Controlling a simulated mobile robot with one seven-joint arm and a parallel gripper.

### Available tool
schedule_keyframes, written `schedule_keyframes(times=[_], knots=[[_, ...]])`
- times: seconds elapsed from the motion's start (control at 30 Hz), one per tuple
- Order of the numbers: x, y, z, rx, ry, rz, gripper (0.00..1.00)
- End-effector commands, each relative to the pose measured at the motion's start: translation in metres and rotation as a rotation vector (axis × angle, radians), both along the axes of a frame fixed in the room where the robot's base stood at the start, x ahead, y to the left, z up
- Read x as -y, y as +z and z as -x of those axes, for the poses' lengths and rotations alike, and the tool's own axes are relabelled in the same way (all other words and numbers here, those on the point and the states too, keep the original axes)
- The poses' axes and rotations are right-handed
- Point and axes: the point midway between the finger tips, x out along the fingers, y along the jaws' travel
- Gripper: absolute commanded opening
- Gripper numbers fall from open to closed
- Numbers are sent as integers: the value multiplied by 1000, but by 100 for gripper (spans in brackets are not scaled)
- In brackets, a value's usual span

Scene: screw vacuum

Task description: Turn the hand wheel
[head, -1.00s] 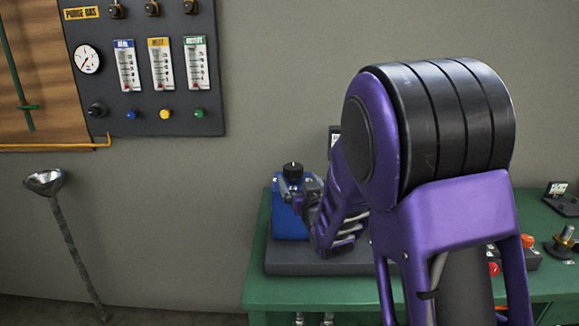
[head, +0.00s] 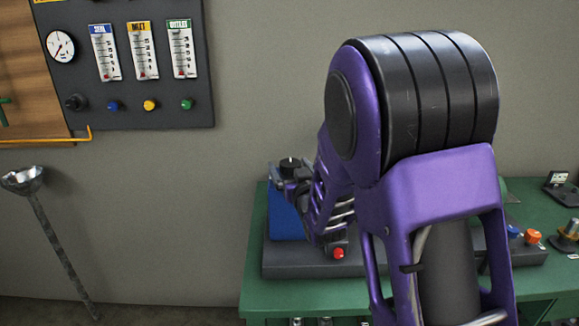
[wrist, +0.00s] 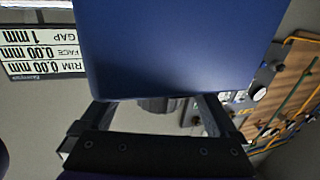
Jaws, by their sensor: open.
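A black round knob (head: 290,166), which looks like the hand wheel, sits on top of a blue block (head: 283,216) on the green bench. My gripper (head: 287,178) is at the knob's height, reaching in from the right. In the wrist view my gripper (wrist: 157,108) has its fingers apart, one on either side of the dark knob (wrist: 160,104). The blue block (wrist: 180,45) fills the upper middle of that view. The gripper body hides part of the knob. I cannot tell whether either finger touches it.
The green bench (head: 262,290) carries a dark base plate (head: 290,262) with a red button (head: 338,253). More knobs stand at the right. A gauge panel (head: 130,100) hangs on the wall at left, and a metal funnel stand (head: 50,230) is below it.

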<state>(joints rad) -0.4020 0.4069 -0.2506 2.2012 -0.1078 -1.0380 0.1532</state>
Motion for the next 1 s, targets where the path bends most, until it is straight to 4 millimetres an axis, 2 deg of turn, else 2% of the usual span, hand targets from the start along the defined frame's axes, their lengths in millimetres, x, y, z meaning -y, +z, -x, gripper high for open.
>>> schedule_keyframes(times=[0.03,0.07,0.5,0.77,1.0], knots=[[0,0,0,0,0,0,95],[0,0,0,0,0,0,90],[0,0,0,0,0,0,11],[-1,0,0,0,-21,-1,10],[-2,0,0,0,-122,-3,10]])
